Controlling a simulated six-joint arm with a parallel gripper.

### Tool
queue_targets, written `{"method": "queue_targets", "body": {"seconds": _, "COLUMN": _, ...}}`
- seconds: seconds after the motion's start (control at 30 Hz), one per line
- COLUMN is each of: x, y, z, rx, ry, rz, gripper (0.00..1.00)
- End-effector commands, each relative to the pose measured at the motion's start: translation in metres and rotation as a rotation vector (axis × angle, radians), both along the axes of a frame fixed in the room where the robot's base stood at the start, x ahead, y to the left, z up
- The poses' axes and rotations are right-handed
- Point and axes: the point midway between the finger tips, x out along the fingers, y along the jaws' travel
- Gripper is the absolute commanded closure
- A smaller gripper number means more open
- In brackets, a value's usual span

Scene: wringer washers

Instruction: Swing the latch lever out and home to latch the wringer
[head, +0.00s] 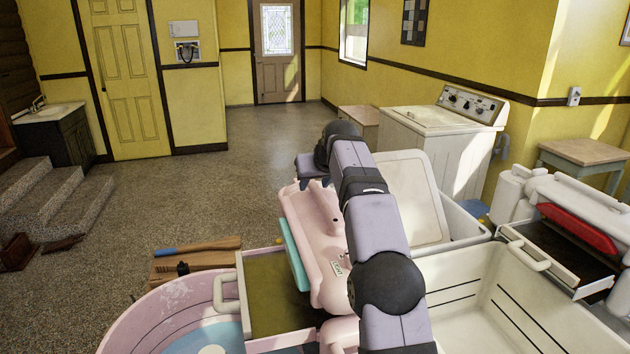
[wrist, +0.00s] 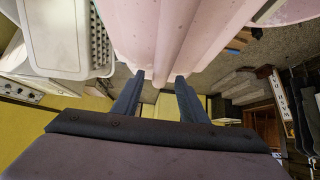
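The pink wringer (head: 318,235) stands at the middle of the head view, partly hidden behind my arm. A small knob or lever end shows on its top, but I cannot tell for sure that it is the latch lever. My gripper (head: 315,184) is over the far end of the wringer, fingers pointing down. In the wrist view, my gripper (wrist: 161,76) has its two fingers apart, with pink ridged wringer body (wrist: 165,35) beyond the tips. I see nothing clearly held between them, and cannot tell whether the tips touch the pink surface.
A pink tub (head: 180,310) with a drain tray (head: 275,295) is at the front left. The floor behind is clear.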

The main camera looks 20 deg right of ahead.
Motion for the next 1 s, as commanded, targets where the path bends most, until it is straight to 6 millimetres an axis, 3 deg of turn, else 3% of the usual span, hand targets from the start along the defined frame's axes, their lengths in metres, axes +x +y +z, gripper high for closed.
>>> {"method": "queue_targets", "body": {"seconds": 0.27, "x": 0.001, "y": 0.000, "z": -0.001, "rx": 0.000, "ry": 0.000, "rz": 0.000, "gripper": 0.61}}
{"method": "queue_targets", "body": {"seconds": 0.43, "x": 0.001, "y": 0.000, "z": -0.001, "rx": 0.000, "ry": 0.000, "rz": 0.000, "gripper": 0.97}}
{"method": "queue_targets", "body": {"seconds": 0.47, "x": 0.001, "y": 0.000, "z": -0.001, "rx": 0.000, "ry": 0.000, "rz": 0.000, "gripper": 1.00}}
{"method": "queue_targets", "body": {"seconds": 0.77, "x": 0.001, "y": -0.002, "z": 0.000, "rx": 0.001, "ry": 0.000, "rz": -0.016, "gripper": 1.00}}
{"method": "queue_targets", "body": {"seconds": 1.0, "x": 0.000, "y": -0.017, "z": 0.001, "rx": 0.001, "ry": 0.001, "rz": -0.105, "gripper": 1.00}}
